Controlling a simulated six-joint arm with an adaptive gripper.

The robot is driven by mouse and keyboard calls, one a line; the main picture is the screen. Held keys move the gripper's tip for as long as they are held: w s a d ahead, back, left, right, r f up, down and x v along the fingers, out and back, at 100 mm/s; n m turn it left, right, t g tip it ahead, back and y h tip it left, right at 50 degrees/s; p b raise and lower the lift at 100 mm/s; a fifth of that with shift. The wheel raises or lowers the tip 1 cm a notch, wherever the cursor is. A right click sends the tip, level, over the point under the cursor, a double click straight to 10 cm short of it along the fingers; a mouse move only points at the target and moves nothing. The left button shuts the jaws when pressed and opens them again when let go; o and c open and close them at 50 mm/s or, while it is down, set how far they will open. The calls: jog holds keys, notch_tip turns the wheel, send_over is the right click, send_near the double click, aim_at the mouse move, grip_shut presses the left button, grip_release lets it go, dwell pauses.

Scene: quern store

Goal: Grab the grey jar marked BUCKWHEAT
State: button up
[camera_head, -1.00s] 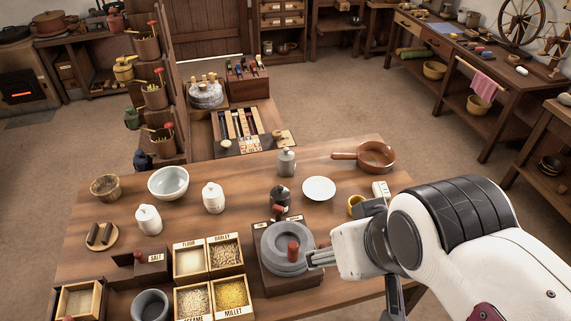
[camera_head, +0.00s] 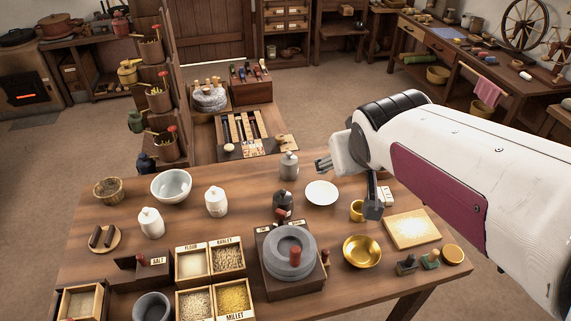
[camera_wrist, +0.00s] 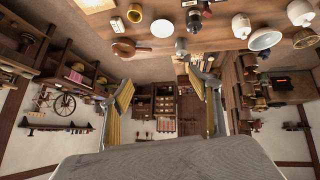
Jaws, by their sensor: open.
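A grey lidded jar (camera_head: 288,166) stands upright near the back edge of the table, behind the white plate. No lettering on it is legible in the head view. It also shows in the wrist view (camera_wrist: 181,46), beyond and between my fingers. My gripper (camera_head: 322,165) is open and empty, with its fingertips to the right of the jar, apart from it. In the wrist view the two fingers (camera_wrist: 162,88) are spread wide with nothing between them.
A white plate (camera_head: 321,193) lies in front of the gripper. A dark jar (camera_head: 283,204) stands nearer, by the stone quern (camera_head: 290,252). White lidded jars (camera_head: 216,201) stand to the left.

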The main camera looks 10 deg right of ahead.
jog(key=w+d+f+n+t+y, duration=0.1)
jog(key=w+d+f+t, duration=0.2)
jog(key=w, duration=0.9)
jog(key=w+d+f+n, duration=0.2)
jog(key=w+f, duration=0.2)
jog(key=w, duration=0.9)
jog(key=w+f+n+t+y, duration=0.1)
jog(key=w+f+y, duration=0.2)
jog(key=w+f, duration=0.5)
jog(key=n+y, duration=0.2)
jog(key=y, duration=0.3)
send_near(291, 160)
jog(key=w+a, duration=0.1)
jog(key=w, duration=0.2)
jog(key=shift+s+a+f, duration=0.1)
jog(key=shift+a+f, duration=0.1)
jog(key=shift+f, duration=0.25)
jog(key=shift+x, duration=1.3)
jog(key=shift+x, duration=2.6)
